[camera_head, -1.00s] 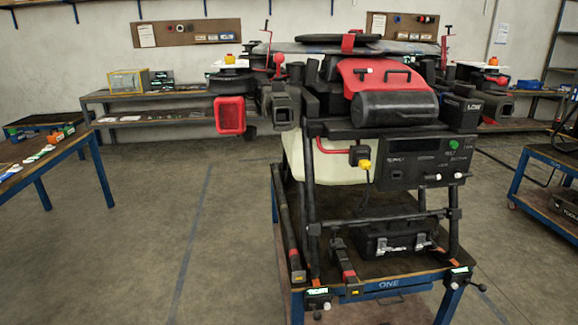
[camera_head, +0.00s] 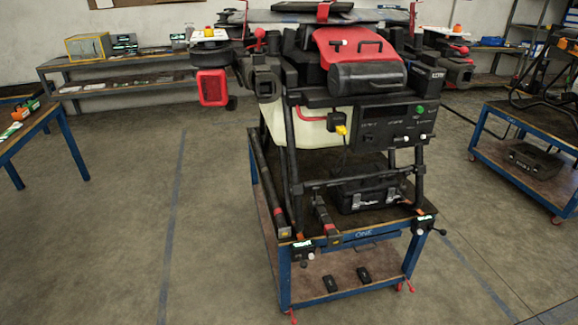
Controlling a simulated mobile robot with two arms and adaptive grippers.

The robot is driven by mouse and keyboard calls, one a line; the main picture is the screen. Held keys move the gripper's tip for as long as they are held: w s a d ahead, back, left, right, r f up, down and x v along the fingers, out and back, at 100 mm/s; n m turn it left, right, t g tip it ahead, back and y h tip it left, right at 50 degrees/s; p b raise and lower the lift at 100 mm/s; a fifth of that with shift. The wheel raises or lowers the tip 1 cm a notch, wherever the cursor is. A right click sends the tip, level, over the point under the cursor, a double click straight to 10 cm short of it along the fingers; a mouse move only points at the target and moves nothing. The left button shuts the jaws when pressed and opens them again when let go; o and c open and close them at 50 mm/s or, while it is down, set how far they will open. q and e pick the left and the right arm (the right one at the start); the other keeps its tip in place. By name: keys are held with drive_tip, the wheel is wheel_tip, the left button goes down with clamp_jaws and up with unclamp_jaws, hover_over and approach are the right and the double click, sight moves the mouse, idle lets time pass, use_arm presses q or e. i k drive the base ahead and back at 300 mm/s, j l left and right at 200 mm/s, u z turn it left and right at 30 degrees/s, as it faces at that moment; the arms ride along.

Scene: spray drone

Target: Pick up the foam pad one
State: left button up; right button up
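I cannot single out foam pad one for certain. Two small dark blocks, one on the left (camera_head: 330,284) and one on the right (camera_head: 363,275), lie apart on the lower shelf (camera_head: 310,268) of the blue cart marked ONE; I cannot tell whether either is a foam pad. The large black, red and white spray drone (camera_head: 340,130) stands on the cart's upper deck. Neither of my grippers is in view.
A black case (camera_head: 368,196) sits under the drone on the upper deck. A table (camera_head: 45,125) stands at the left, a shelf bench (camera_head: 130,75) along the back wall, and another blue cart (camera_head: 515,130) at the right. The floor to the left is clear.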

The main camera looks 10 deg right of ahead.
sight(330, 284)
drive_tip(key=i+l, duration=0.15)
drive_tip(key=i, duration=0.35)
drive_tip(key=i+l+z, duration=0.1)
drive_tip(key=i, duration=0.45)
